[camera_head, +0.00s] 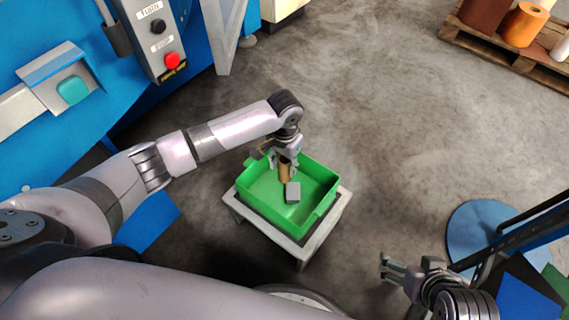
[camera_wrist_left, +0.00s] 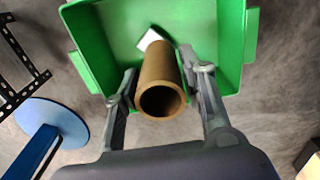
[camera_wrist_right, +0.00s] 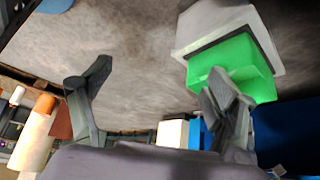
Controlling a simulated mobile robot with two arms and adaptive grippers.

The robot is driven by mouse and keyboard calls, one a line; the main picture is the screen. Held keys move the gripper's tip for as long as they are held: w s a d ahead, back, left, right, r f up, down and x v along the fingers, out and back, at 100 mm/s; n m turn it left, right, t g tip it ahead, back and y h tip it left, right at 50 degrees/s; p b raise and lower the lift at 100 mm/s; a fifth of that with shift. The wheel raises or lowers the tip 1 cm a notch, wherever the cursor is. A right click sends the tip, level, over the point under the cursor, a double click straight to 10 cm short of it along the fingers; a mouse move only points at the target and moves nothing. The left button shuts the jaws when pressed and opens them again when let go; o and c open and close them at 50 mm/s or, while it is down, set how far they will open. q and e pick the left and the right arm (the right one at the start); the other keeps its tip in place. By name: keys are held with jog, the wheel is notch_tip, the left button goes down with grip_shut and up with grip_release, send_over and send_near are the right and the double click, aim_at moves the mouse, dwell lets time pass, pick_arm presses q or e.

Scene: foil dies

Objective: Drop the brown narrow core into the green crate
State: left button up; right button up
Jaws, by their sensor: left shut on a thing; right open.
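The brown narrow core (camera_head: 285,172) is a hollow tube held by my left gripper (camera_head: 283,165) over the green crate (camera_head: 325,205). In the left wrist view the core (camera_wrist_left: 161,85) is between the two fingers of my left gripper (camera_wrist_left: 163,98), its open end facing the camera. The green crate (camera_wrist_left: 91,50) is behind it in that view. A grey block (camera_head: 293,192) lies in the crate, partly hidden by the core in the left wrist view. My right gripper (camera_head: 392,270) is open and empty, away to the right of the crate; its fingers are spread in the right wrist view (camera_wrist_right: 160,90).
The crate stands on a low pale stand (camera_head: 301,249). A blue machine with a red button (camera_head: 172,61) is at the left. A pallet (camera_head: 510,55) with rolls is at the upper right. A round blue base (camera_head: 470,222) stands at the right. The floor between is clear.

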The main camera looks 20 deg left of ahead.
pick_arm(q)
jog(key=shift+f+b, duration=1.15)
jog(key=shift+b, duration=0.2)
pick_arm(e)
jog(key=w+a+r+t+y, duration=0.2)
jog(key=w+a+r+t, duration=0.2)
jog(key=w+r+t, duration=0.3)
jog(key=shift+w+r+t, duration=0.3)
jog(key=shift+w+r, duration=0.6)
jog(key=shift+w, duration=0.9)
pick_arm(q)
jog(key=o, duration=1)
notch_tip(320, 180, up, 12)
